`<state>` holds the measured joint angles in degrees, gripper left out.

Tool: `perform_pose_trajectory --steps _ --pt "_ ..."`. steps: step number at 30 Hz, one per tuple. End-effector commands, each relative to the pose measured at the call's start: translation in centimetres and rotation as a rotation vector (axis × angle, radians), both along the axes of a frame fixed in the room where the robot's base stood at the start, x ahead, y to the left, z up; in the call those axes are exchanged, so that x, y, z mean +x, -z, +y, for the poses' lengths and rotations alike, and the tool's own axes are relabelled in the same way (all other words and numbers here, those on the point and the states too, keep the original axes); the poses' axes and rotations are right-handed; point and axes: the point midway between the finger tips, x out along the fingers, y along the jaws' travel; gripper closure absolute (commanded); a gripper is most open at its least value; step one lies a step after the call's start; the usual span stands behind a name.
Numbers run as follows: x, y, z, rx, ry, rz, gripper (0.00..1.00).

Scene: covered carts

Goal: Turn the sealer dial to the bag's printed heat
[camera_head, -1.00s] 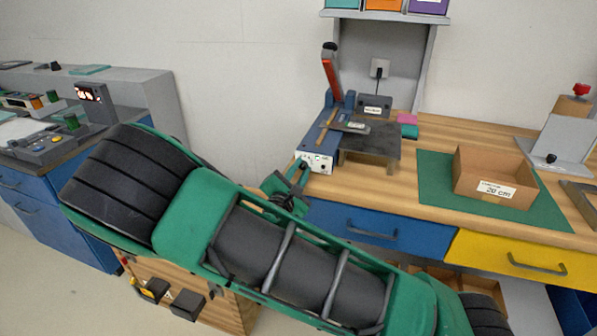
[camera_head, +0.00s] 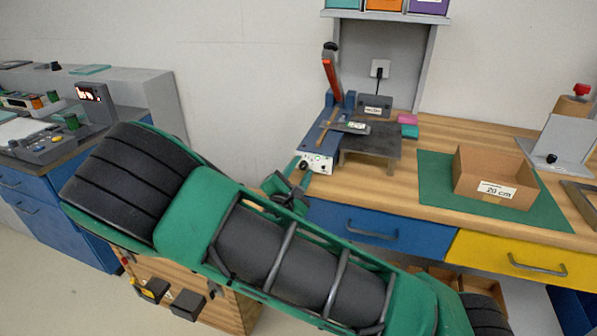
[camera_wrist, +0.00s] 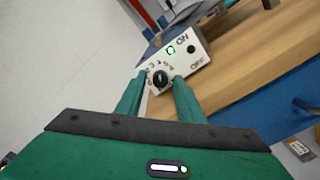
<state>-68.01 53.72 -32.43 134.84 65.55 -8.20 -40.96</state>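The sealer (camera_head: 325,140) stands on the wooden bench with its red-handled lever raised. Its white front panel (camera_wrist: 190,52) shows a black dial (camera_wrist: 160,78), printed marks around it, a green-lit switch (camera_wrist: 171,49) and ON/OFF lettering. In the head view my gripper (camera_head: 298,184) is just in front of the panel. A small labelled packet (camera_head: 356,127), possibly the bag, lies at the sealer; its print is unreadable.
A cardboard box (camera_head: 490,182) marked 20 cm sits on a green mat (camera_head: 435,178) to the right. A dark stand (camera_head: 375,143) adjoins the sealer. Blue (camera_head: 370,225) and yellow (camera_head: 510,258) drawers are below the bench top. Another bench with devices is at the left.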

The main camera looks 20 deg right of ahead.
Motion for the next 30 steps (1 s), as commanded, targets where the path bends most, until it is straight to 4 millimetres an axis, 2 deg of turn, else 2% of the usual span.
perform_pose_trajectory --steps 5,18,24,30 --pt "-1.5 0.3 1.2 0.003 -0.004 0.007 0.62" --pt "-7.4 0.2 5.7 0.002 -0.005 0.003 0.62" --pt "-8.4 0.1 6.3 0.001 -0.003 0.001 0.62" --pt "-8.5 0.1 6.4 0.0 -0.002 0.001 0.62"
